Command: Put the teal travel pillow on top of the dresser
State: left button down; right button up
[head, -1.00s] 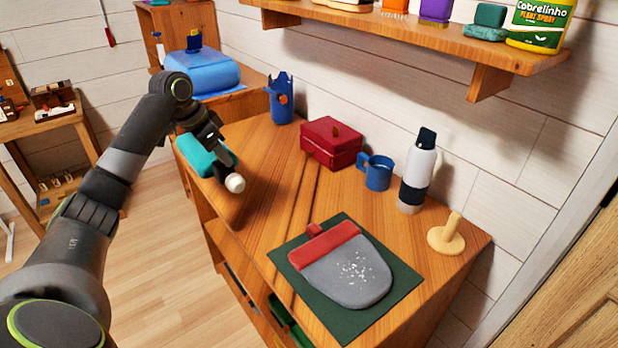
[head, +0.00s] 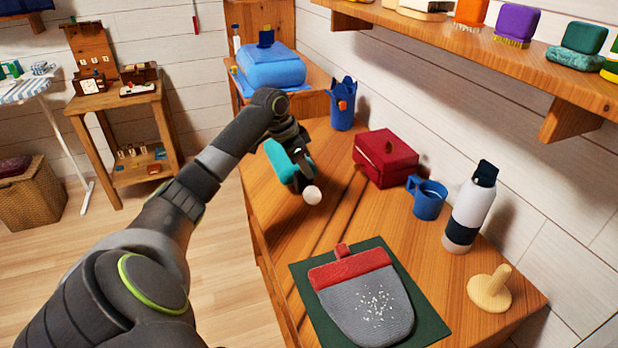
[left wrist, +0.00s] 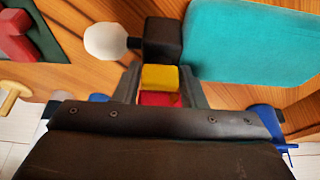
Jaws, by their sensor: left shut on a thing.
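The teal travel pillow (head: 285,160) is at the far left part of the dresser top (head: 338,222) in the head view; whether it touches the wood or hangs just above it I cannot tell. A dark block and a white knob (head: 312,195) show at its near end. My left gripper (head: 301,160) is shut at the pillow and partly hides it. In the left wrist view the pillow (left wrist: 250,40) fills the upper right, with the dark block (left wrist: 162,40) and a small yellow piece (left wrist: 158,77) by the fingers. My right gripper is not in view.
On the dresser are a red box (head: 385,160), blue mug (head: 428,198), bottle (head: 470,208), blue holder (head: 342,105), beige peg (head: 490,290) and grey-red mitt (head: 365,300) on a green mat. A shelf (head: 490,50) overhangs the right side. Bare wood lies around the pillow.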

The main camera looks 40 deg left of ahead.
aim_at(301, 171)
pick_arm(q)
jog(key=shift+f, duration=2)
jog(key=c, duration=0.9)
grip_release()
jog(key=shift+d, duration=0.1)
jog(key=v, duration=1.2)
